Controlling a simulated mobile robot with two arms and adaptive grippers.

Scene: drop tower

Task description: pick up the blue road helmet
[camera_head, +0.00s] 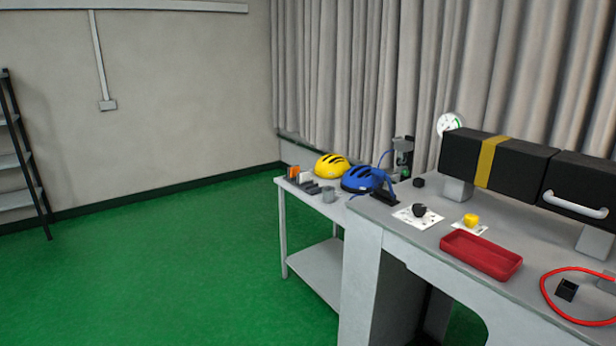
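The blue road helmet (358,179) sits at the right end of a small side table (314,261), where the table meets the larger grey bench. A dark bracket-like object at the bench's corner hides part of its right side. A yellow helmet (331,165) sits just behind it and to the left. Neither of my grippers shows in the head view, and nothing is seen touching the helmet.
The grey bench (418,238) holds a red tray (481,254), a red looped cable (548,301) and black boxes (517,168). The green floor (170,270) is clear on the left; a shelf rack (22,160) stands far left.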

